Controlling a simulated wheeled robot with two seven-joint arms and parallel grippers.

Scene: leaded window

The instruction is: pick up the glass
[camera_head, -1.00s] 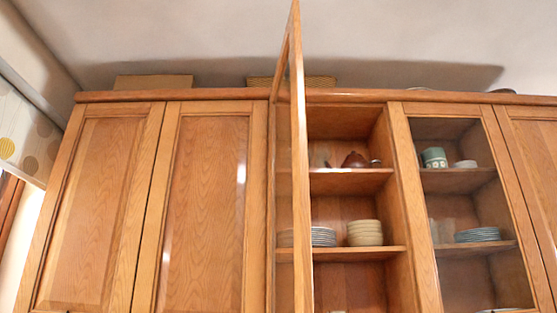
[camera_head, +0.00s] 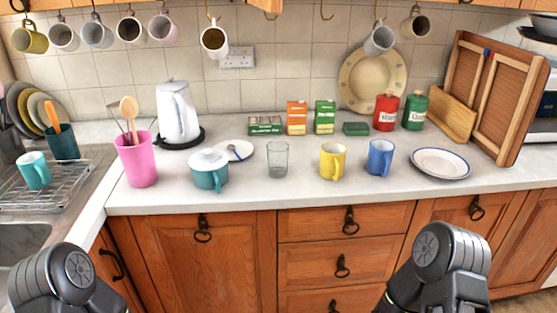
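The glass (camera_head: 277,160) is a clear, grey-tinted tumbler standing upright on the white countertop (camera_head: 300,196). It stands between the teal lidded pot (camera_head: 208,170) on its left and the yellow mug (camera_head: 333,161) on its right, apart from both. Dark parts of my two arms show at the bottom left and bottom right of the head view, below and in front of the counter, well away from the glass. The fingers of both grippers are out of view.
A blue mug (camera_head: 380,158) and a white plate (camera_head: 440,163) stand right of the yellow mug. A pink utensil holder (camera_head: 137,160) and a kettle (camera_head: 178,112) are at left. Small boxes and tins line the back. Mugs hang above. The counter strip before the glass is clear.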

